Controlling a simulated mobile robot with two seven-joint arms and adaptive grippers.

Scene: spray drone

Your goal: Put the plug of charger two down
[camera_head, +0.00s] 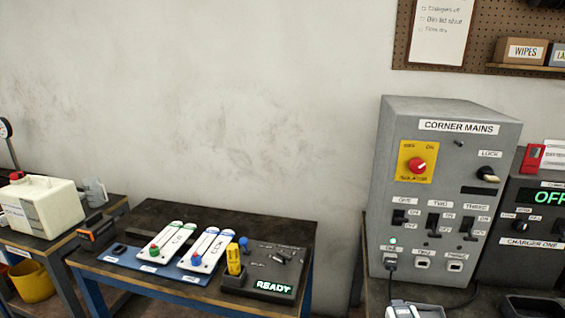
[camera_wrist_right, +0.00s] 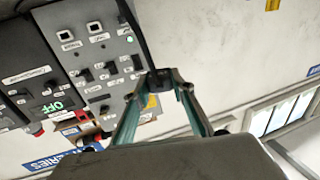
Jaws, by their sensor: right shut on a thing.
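My right gripper (camera_wrist_right: 160,76) is shut on a small dark plug (camera_wrist_right: 153,82), seen between the fingertips in the right wrist view. A dark cable (camera_wrist_right: 135,32) runs from near the plug to the top edge there. The gripper's fingers hide part of the plug. Only a grey-white part that may be my right wrist shows at the bottom edge of the head view. The grey corner mains cabinet (camera_head: 450,150) has a dark plug (camera_head: 390,263) in socket one, with a green light above it. Sockets two and three look empty. My left gripper is not in view.
Charger one (camera_head: 530,238), its display reading OFF, stands right of the cabinet. A dark tray (camera_head: 515,303) lies at the lower right. A lower table (camera_head: 215,219) at left holds white strips, a yellow tool and a READY box. A white jug (camera_head: 42,205) stands further left.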

